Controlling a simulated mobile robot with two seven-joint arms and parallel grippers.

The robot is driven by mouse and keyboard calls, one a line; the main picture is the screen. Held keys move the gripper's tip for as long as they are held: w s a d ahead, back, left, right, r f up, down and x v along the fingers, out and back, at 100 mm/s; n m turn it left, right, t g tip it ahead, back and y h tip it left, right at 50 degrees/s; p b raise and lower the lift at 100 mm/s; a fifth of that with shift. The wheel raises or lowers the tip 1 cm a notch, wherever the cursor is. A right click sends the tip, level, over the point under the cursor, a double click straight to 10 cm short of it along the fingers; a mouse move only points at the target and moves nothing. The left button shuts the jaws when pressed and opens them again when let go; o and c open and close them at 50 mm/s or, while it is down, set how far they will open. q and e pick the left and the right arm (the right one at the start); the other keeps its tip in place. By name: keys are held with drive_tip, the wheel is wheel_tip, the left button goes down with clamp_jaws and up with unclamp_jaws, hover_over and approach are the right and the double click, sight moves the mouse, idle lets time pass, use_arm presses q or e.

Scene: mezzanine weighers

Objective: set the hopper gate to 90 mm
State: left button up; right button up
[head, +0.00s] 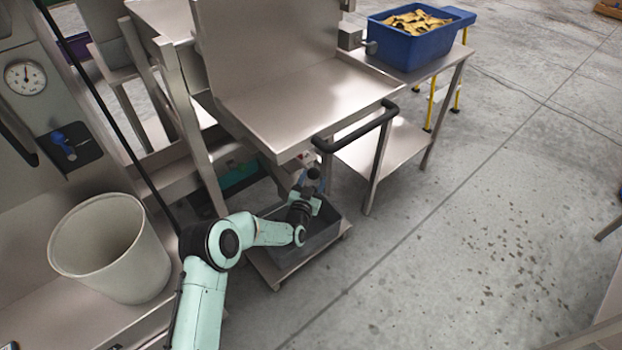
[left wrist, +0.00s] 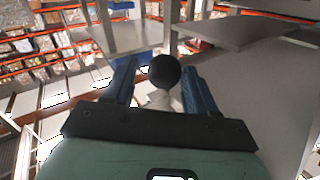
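The metal hopper (head: 300,100) stands in the middle of the head view, with a black bent handle bar (head: 355,132) at its front right corner. A black ball knob (head: 313,173) shows below the hopper's front edge. My left gripper (head: 309,188) is at this knob, under the hopper. In the left wrist view the knob (left wrist: 165,70) lies between the two blue fingertips of the left gripper (left wrist: 158,68). The fingers are apart, with a gap visible on the knob's left side. The gate and any millimetre scale cannot be made out. My right gripper is out of view.
A grey bin (head: 325,238) sits on a low platform under my left gripper. A blue crate (head: 410,45) of yellowish pieces stands on a metal table at the back. A white bucket (head: 108,250) and a dial gauge (head: 25,78) are at left. The floor at right is clear.

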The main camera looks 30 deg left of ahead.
use_arm(q)
drive_tip(key=shift+d, duration=0.15)
drive_tip(key=s+d+p, duration=0.2)
drive_tip(key=s+p, duration=0.1)
drive_tip(key=s, duration=1)
drive_tip(key=shift+s+d, duration=0.15)
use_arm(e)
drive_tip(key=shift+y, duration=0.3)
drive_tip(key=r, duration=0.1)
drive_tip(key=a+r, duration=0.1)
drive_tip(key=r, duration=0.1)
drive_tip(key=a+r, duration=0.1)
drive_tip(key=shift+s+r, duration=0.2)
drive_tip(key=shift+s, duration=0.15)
